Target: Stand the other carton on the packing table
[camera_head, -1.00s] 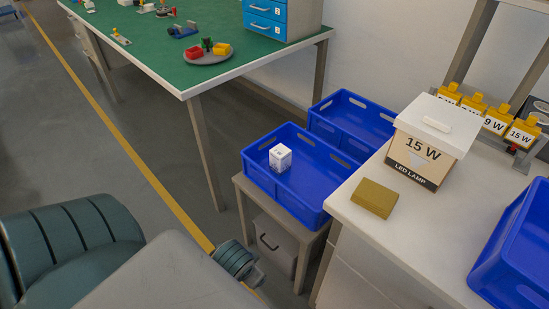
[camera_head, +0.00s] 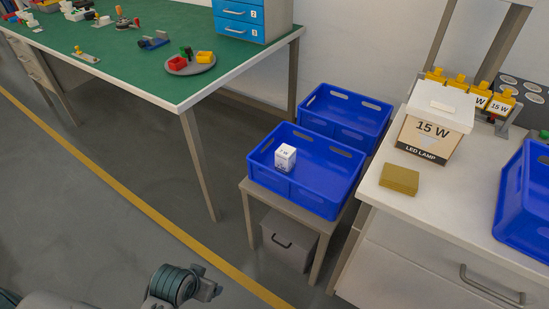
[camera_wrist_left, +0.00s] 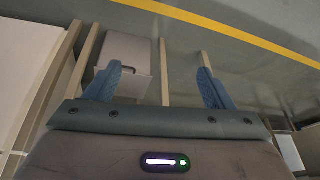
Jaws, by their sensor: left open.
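A small white carton marked with a W rating (camera_head: 285,157) stands upright in the near blue crate (camera_head: 318,203), towards its left end. The bench at right, a white-topped table (camera_head: 374,198), holds a larger lidded box marked 15 W LED LAMP (camera_head: 428,137). My left gripper (camera_wrist_left: 158,82) shows in the left wrist view with its two blue fingers wide apart and nothing between them. Part of my arm (camera_head: 180,285) shows at the bottom of the head view, low over the floor and away from the carton. My right gripper is not in view.
The near crate rests on a low stand (camera_head: 258,190) with a grey box (camera_head: 285,245) beneath. A second blue crate (camera_head: 345,117) is behind. A tan block (camera_head: 399,179) and another blue crate (camera_head: 525,200) occupy the bench. A green table (camera_head: 120,65) is at left; floor between is clear.

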